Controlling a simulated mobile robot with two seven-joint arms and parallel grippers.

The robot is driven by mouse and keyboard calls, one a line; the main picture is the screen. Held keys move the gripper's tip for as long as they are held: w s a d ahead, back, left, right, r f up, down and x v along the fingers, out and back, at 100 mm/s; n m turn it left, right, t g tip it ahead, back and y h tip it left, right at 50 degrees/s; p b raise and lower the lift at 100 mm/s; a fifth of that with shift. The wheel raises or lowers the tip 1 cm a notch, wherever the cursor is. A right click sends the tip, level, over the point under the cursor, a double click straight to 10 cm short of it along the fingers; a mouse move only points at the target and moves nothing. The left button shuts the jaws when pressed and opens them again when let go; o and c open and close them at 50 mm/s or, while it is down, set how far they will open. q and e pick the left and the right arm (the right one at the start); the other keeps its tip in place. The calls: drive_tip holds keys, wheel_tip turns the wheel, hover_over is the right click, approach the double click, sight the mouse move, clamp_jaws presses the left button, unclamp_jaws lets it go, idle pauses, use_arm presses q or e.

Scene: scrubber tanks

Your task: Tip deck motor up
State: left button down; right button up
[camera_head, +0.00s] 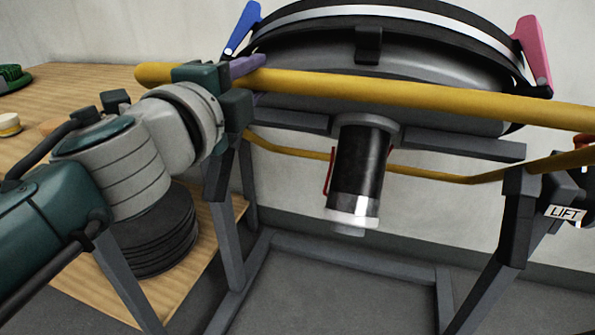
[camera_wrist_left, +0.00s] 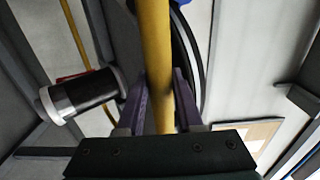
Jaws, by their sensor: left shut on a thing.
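The deck motor (camera_head: 358,170), a black cylinder with a pale band at its lower end, hangs nearly upright under the round grey deck (camera_head: 420,75). It also shows in the left wrist view (camera_wrist_left: 85,92). A yellow bar (camera_head: 400,95) runs across the front of the deck. My left gripper (camera_head: 248,66) is shut on this bar near its left end. In the left wrist view its purple fingers (camera_wrist_left: 160,95) lie on either side of the yellow bar (camera_wrist_left: 155,40). My right gripper is not in view.
A grey stand (camera_head: 228,235) carries the deck, with legs at left and right. A LIFT label (camera_head: 566,213) is at the right. A blue lever (camera_head: 242,27) and a pink lever (camera_head: 534,50) flank the deck. A wooden bench (camera_head: 90,85) with stacked black discs (camera_head: 155,240) is at left.

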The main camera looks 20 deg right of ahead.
use_arm(q)
drive_tip(key=shift+d+r, duration=0.1)
drive_tip(key=shift+r, duration=0.05)
drive_tip(key=shift+w+d+r, duration=0.2)
drive_tip(key=shift+w+r, duration=0.15)
drive_tip(key=shift+r, duration=0.1)
drive_tip(key=w+r, duration=0.1)
drive_tip(key=w+d+r+b, duration=0.2)
drive_tip(key=shift+w+d+r, duration=0.1)
drive_tip(key=shift+w+d, duration=0.15)
drive_tip(key=shift+w, duration=0.1)
drive_tip(key=shift+w+d+r, duration=0.1)
drive_tip(key=shift+r, duration=0.15)
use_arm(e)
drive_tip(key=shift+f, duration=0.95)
